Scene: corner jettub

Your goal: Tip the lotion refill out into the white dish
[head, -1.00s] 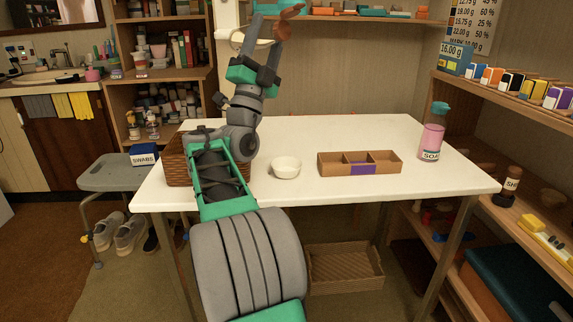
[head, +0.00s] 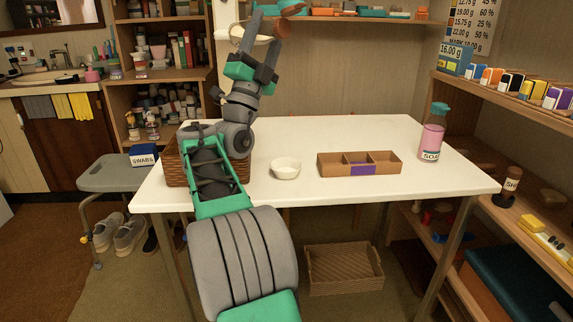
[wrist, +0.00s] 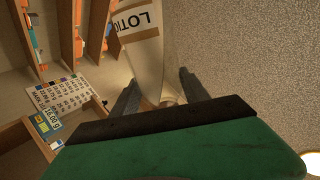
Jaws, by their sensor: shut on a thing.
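A small round white dish (head: 285,172) stands on the white table, left of the compartment box, and its inside looks plain and pale. In the head view my arm is raised high over the left part of the table, well above the dish.
A brown box with compartments (head: 337,170) stands right of the dish. A pink soap bottle (head: 432,142) is at the table's right end. A wicker basket (head: 176,165) stands at the left, partly behind my arm. The white table (head: 400,190) is otherwise clear.

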